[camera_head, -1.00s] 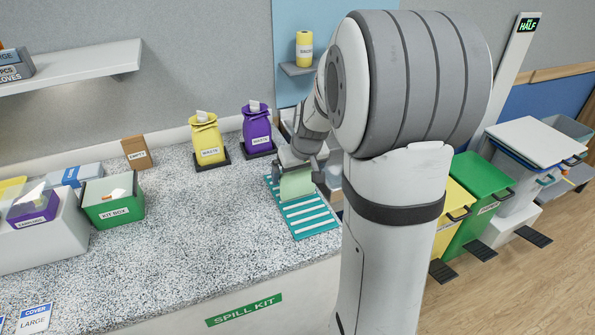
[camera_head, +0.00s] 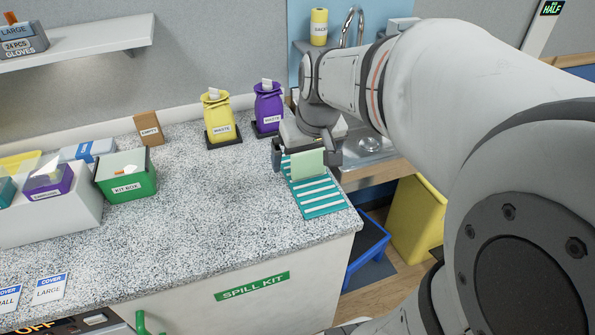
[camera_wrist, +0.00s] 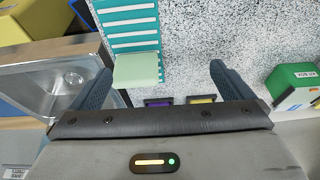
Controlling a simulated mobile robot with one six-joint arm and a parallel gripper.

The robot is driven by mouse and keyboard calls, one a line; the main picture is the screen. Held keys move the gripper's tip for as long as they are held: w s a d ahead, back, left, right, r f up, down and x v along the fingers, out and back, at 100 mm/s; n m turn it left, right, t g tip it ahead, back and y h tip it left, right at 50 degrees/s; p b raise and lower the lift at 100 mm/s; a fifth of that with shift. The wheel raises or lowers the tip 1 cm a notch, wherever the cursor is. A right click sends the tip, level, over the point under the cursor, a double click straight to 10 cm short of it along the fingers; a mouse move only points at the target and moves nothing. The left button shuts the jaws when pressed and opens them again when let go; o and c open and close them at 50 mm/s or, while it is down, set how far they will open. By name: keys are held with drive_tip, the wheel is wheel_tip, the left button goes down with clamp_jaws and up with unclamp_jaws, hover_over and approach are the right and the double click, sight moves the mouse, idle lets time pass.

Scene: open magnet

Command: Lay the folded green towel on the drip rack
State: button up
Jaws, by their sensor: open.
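The folded green towel (camera_head: 308,164) is pale green and lies at the back end of the teal, white-striped drip rack (camera_head: 322,207). In the wrist view the towel (camera_wrist: 137,68) covers the end of the rack (camera_wrist: 131,22) nearest my gripper. My gripper (camera_head: 305,157) is open, just behind and above the towel in the head view. In the wrist view the gripper (camera_wrist: 161,70) has wide-spread fingers, with the towel between them, closer to the left finger. I see no finger pressing on the towel. Whether the towel lies fully flat is hard to tell.
A purple waste bag (camera_head: 268,107) and a yellow waste bag (camera_head: 218,117) stand on the counter left of my gripper. A green kit box (camera_head: 127,184) sits farther left. A metal sink (camera_head: 365,150) lies right of the rack. The speckled counter's middle is clear.

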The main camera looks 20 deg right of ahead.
drive_tip(key=s+a+f, duration=0.2)
drive_tip(key=s, duration=0.3)
drive_tip(key=s+a+f+g, duration=0.1)
drive_tip(key=s+a+f, duration=0.1)
drive_tip(key=s, duration=0.4)
drive_tip(key=shift+a+f, duration=0.15)
drive_tip(key=shift+a, duration=0.2)
drive_tip(key=shift+s, duration=0.1)
